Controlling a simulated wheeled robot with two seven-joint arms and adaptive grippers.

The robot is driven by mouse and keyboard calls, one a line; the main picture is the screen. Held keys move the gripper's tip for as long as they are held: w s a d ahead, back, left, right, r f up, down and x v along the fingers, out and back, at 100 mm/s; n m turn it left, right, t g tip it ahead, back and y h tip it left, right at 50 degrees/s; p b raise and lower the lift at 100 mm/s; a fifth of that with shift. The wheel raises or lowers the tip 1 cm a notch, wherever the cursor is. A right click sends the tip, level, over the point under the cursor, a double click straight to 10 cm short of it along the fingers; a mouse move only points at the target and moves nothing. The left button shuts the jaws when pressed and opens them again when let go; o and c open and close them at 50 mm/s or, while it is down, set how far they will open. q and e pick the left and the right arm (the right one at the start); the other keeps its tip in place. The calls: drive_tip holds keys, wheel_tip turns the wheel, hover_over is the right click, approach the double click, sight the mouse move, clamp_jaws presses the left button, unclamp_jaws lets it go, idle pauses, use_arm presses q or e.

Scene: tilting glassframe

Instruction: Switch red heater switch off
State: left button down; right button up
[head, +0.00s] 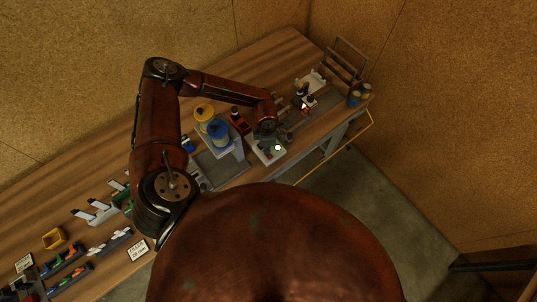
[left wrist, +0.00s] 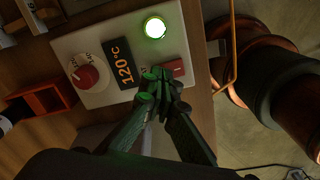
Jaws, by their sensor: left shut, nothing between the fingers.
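The heater panel (left wrist: 108,35) is a pale plate with a lit green lamp (left wrist: 155,28), a red-centred round knob (left wrist: 88,76) and a dark display reading 120°C (left wrist: 124,66). The red switch (left wrist: 177,67) sits on the panel's right side, below the lamp, with part of it hidden by the fingers. My left gripper (left wrist: 164,78) is shut and empty, its fingertips at the switch; I cannot tell whether they touch it. My right gripper is out of view.
In the head view, yellow and blue containers (head: 217,128) stand on a grey stand left of the panel. A red box (left wrist: 48,99) lies beside the panel. A yellow rail (head: 340,147) runs along the bench front. Small tools and bins fill the bench's left end.

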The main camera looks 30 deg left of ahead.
use_arm(q)
drive_tip(key=shift+f+b, duration=0.3)
drive_tip(key=shift+f, duration=0.15)
idle(0.3)
drive_tip(key=shift+r+p, duration=2.3)
drive_tip(key=shift+r, duration=1.2)
